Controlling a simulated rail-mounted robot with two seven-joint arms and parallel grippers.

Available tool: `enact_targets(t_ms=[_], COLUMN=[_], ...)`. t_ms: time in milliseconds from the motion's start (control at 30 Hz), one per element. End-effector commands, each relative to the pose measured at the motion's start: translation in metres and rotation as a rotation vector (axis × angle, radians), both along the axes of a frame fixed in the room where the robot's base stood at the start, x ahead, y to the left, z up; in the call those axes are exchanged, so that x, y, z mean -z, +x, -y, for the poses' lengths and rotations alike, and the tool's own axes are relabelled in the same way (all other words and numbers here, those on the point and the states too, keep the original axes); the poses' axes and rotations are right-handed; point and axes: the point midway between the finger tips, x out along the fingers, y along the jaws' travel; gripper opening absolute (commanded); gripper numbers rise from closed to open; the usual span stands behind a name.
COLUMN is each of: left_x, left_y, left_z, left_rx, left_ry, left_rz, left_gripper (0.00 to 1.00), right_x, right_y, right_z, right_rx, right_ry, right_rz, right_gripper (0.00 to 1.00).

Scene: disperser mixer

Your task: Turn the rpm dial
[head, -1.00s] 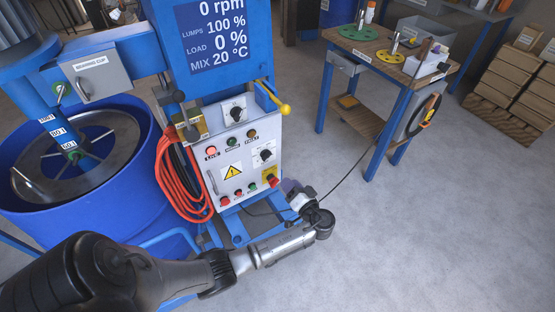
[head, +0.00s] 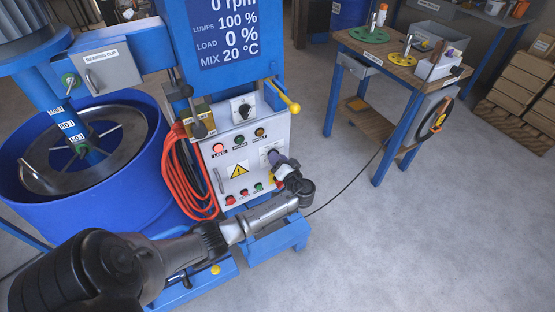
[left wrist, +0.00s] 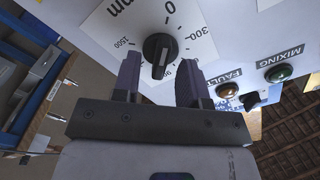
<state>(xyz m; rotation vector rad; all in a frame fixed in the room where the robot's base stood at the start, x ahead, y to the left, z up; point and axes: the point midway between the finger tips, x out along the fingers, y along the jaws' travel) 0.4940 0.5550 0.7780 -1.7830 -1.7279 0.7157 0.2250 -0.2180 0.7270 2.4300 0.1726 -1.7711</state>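The rpm dial (left wrist: 160,50) is a black round knob with a white mark, on a white scale plate printed with numbers, in the left wrist view. My left gripper (left wrist: 160,60) is open, with one purplish finger on each side of the knob. I cannot tell whether either finger touches it. In the head view my left gripper (head: 281,163) is at the right side of the white control panel (head: 214,176) and hides most of the dial. The blue display (head: 226,30) reads 0 rpm. My right gripper is not in view.
Indicator lamps (head: 240,141) and a rotary switch (head: 242,109) sit above the dial. Orange cable (head: 183,175) hangs left of the panel, beside the blue vat (head: 90,200). A yellow-tipped lever (head: 293,108) juts out.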

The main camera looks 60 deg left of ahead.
Motion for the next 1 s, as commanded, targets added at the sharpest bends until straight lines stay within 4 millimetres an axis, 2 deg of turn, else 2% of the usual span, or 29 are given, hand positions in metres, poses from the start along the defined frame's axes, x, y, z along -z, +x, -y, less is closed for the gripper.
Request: enact_targets(t_ms=[400,800,1000], left_x=[-0.0005,-0.0004,-0.0006], left_y=[0.0002,0.0002,0.0002], left_z=[-0.0052,-0.0049,-0.0049], left_rx=[0.000,0.000,0.000], left_ry=[0.000,0.000,0.000], left_rz=[0.001,0.001,-0.001], left_gripper=[0.39,0.02,0.00], right_x=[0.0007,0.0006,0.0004], right_y=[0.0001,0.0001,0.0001], right_z=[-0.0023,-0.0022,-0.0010], right_rx=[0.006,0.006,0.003], right_ry=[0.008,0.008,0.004], right_rz=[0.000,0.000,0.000], right_gripper=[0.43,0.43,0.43])
